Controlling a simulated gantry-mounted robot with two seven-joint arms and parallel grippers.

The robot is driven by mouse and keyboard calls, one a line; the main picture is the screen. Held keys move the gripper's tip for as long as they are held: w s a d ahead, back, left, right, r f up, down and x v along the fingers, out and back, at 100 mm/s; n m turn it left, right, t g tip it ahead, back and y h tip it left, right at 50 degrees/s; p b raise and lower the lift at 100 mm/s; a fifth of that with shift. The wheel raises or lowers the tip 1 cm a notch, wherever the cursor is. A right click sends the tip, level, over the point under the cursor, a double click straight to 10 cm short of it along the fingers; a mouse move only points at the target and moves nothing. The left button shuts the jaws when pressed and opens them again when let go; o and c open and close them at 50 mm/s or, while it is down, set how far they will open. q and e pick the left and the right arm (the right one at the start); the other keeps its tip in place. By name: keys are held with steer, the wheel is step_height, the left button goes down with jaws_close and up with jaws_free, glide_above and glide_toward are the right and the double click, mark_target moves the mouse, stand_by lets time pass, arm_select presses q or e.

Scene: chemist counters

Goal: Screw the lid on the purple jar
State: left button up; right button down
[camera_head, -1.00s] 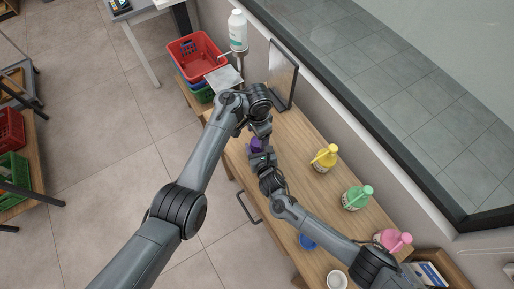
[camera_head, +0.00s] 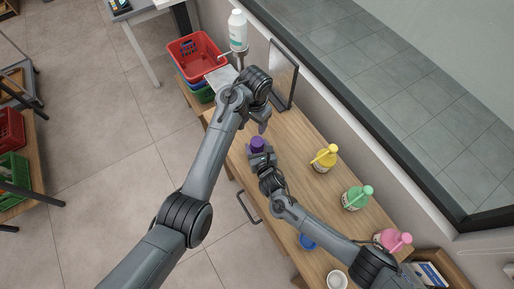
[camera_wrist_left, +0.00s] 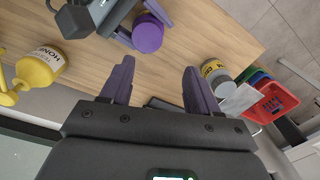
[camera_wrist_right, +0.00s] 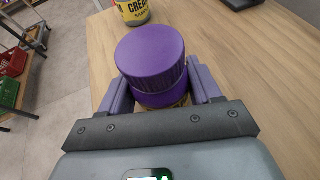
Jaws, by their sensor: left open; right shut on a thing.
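The purple jar (camera_wrist_right: 165,103) stands on the wooden counter. A ribbed purple lid (camera_wrist_right: 151,54) sits on top of it; a small rim shows below, and I cannot tell how tightly it is seated. The lid also shows in the head view (camera_head: 257,144) and in the left wrist view (camera_wrist_left: 148,33). My right gripper (camera_wrist_right: 160,90) is shut on the jar, one finger on each side below the lid. My left gripper (camera_wrist_left: 157,70) is open and empty, apart from the lid, higher in the head view (camera_head: 262,128).
Yellow (camera_head: 324,158), green (camera_head: 357,197) and pink (camera_head: 392,240) bottles stand along the window side. A jar with a yellow label (camera_wrist_right: 133,12) stands beyond the purple jar. A blue round thing (camera_head: 307,241) and a white cup (camera_head: 337,280) are at the near end. Red basket (camera_head: 196,57) stands far left.

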mark_target(257, 141)
arm_select(q)
steer(key=shift+s+d+f+n, duration=0.2)
steer(key=shift+s+d+f, duration=0.1)
steer(key=shift+s, duration=0.15)
steer(key=shift+s+d+f+n, duration=0.2)
steer(key=shift+s+d+f, duration=0.05)
steer(key=shift+s, duration=0.15)
steer(key=shift+f, duration=0.15)
steer(key=shift+a+f, duration=0.1)
steer(key=shift+f, duration=3.8)
steer(key=c, duration=0.9)
steer(key=o, duration=1.3)
steer(key=shift+c, duration=0.2)
